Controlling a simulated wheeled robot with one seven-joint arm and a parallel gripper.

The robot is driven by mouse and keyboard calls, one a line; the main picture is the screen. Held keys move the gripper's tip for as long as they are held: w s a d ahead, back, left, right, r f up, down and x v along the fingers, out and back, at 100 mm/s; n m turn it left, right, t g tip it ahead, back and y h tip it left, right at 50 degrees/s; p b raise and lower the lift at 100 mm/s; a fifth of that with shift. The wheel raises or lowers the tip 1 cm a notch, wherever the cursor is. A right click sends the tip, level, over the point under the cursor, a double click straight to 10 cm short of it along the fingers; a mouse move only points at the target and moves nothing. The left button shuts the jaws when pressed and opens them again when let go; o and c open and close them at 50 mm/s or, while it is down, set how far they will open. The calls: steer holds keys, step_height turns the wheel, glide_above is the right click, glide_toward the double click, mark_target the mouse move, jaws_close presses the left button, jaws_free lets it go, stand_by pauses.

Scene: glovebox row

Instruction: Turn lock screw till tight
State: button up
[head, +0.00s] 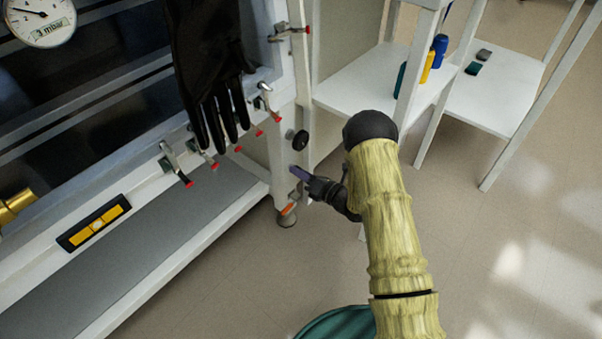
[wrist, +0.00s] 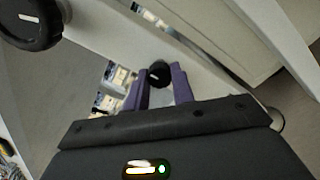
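A small round black knob with a white mark, apparently the lock screw (wrist: 159,73), shows in the wrist view on a pale frame. My gripper (wrist: 159,80) has its two purple fingers apart, one on each side of this knob. The knob fills nearly the whole gap at the fingertips; whether the fingers touch it I cannot tell. In the head view my gripper (head: 298,173) is at the lower part of the glovebox's white corner post, and the small knob is not clearly seen there.
A larger black knob (wrist: 30,20) is at upper left in the wrist view; a black knob (head: 301,140) also shows on the post in the head view. Red-tipped clamps (head: 266,98) and a black glove (head: 212,90) are left of the post. White shelves (head: 370,82) stand behind; floor is clear at right.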

steer(key=shift+r+m+p, duration=0.1)
steer(key=shift+m+p, duration=0.25)
steer(key=shift+m, duration=0.05)
steer(key=shift+c, duration=0.4)
steer(key=m+p, duration=1.1)
steer(key=m, duration=2.4)
steer(key=shift+d+p, duration=0.1)
steer(key=shift+p, duration=0.25)
steer(key=o, duration=1)
